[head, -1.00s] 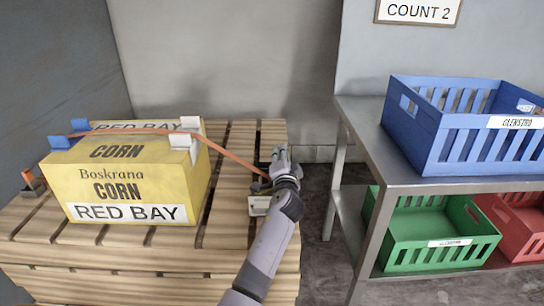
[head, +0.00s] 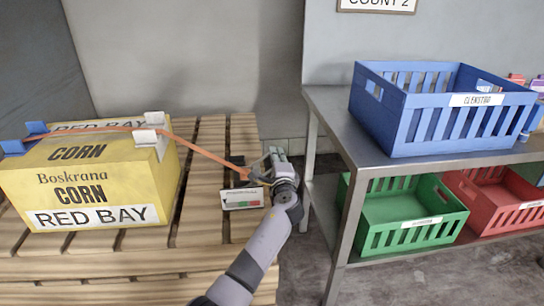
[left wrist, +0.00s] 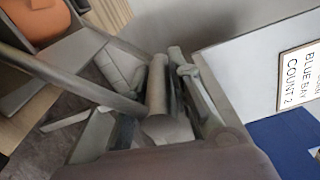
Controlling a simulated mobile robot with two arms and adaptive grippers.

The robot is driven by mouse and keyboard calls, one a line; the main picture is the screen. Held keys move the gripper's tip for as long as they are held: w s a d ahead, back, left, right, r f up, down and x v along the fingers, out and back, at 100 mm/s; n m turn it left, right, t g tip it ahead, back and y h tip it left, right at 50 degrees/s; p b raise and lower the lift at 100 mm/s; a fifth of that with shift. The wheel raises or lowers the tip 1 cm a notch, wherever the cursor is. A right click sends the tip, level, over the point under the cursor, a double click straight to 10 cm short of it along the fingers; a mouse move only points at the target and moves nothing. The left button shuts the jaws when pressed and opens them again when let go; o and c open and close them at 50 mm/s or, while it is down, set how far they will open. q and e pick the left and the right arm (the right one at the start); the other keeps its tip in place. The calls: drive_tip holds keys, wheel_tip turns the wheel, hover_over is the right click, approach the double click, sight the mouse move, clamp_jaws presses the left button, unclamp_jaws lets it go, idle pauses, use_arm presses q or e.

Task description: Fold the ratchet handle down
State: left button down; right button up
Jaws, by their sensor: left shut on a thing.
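The ratchet (head: 240,173) sits near the right edge of the wooden pallet, at the end of the orange strap (head: 205,153). Its grey handle (head: 256,165) stands out to the right of the ratchet body, partly hidden by my gripper. My left gripper (head: 277,158) is shut on the end of the handle, just beyond the pallet's right edge. In the left wrist view the handle's side bars (left wrist: 75,75) lead to a round grip (left wrist: 157,88) between my fingers. How far the handle is tilted is hard to tell. My right gripper is not in view.
The strap crosses a yellow corn box (head: 85,180) with blue and white corner guards. A small label plate (head: 241,199) with green and red stands by the ratchet. A metal shelf (head: 345,125) with blue, green and red crates is at the right, past a floor gap.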

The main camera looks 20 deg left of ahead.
use_arm(q)
drive_tip(key=shift+w+d, duration=0.1)
drive_tip(key=shift+d, duration=0.05)
idle(0.3)
drive_tip(key=c, duration=1.4)
unclamp_jaws()
drive_tip(key=shift+d+f, duration=0.1)
drive_tip(key=shift+c, duration=0.2)
drive_tip(key=shift+s+d+f, duration=0.1)
drive_tip(key=shift+s+d, duration=0.1)
drive_tip(key=shift+s, duration=0.25)
drive_tip(key=v, duration=1.1)
